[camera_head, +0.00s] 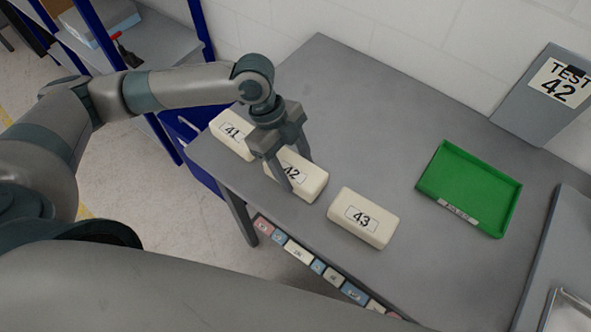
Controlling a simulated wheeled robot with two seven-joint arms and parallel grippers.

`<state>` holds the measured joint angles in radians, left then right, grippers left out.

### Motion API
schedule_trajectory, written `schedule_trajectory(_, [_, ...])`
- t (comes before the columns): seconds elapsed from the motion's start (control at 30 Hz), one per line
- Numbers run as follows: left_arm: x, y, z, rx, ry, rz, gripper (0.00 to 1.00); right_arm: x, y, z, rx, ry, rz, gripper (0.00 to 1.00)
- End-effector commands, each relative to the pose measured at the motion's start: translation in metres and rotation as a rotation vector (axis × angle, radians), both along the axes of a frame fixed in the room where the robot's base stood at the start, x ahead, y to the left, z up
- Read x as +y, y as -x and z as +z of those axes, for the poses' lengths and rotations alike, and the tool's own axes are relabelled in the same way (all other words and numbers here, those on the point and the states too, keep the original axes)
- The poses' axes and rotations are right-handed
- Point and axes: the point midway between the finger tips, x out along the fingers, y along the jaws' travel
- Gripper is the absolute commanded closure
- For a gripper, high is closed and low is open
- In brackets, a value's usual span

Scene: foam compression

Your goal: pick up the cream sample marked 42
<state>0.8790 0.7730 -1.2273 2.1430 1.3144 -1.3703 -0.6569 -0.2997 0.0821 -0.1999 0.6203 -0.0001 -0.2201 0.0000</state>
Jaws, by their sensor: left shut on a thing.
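The cream sample marked 42 (311,183) is a rounded block with a white label, lying on the grey table between two like blocks. My left gripper (296,176) reaches down over it from above and is shut on it, with one finger on the near side across the left part of the label. The far finger is partly hidden. I cannot tell any gap between the block and the table. The sample marked 41 (231,131) lies to the left and the sample marked 43 (363,217) to the right. My right gripper is not in view.
A green tray (424,184) stands empty on the right of the table (335,85). A grey sign reading TEST 42 (555,85) stands at the back right. A metal item (568,312) is at the lower right. Table between sample 43 and the tray is clear.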

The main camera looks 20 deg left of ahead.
Motion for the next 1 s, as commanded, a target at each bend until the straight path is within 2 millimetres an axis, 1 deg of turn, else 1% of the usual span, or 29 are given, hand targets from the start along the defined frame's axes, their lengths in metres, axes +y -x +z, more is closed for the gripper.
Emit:
schedule_trajectory(0.17, [0.000, 0.000, 0.001, 0.000, 0.000, 0.000, 0.67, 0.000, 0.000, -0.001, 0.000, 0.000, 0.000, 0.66])
schedule_trajectory(0.33, [0.000, -0.001, 0.008, -0.002, 0.001, -0.001, 0.67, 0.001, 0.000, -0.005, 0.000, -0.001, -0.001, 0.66])
schedule_trajectory(0.47, [0.000, -0.001, 0.022, -0.004, 0.001, 0.000, 0.67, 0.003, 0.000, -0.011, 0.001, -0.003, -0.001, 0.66])
schedule_trajectory(0.57, [0.000, -0.001, 0.038, -0.006, 0.002, -0.002, 0.67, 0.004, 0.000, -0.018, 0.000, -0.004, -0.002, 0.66])
schedule_trajectory(1.0, [-0.076, 0.034, 0.088, -0.005, 0.004, -0.006, 0.67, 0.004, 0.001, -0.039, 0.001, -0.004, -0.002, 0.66])
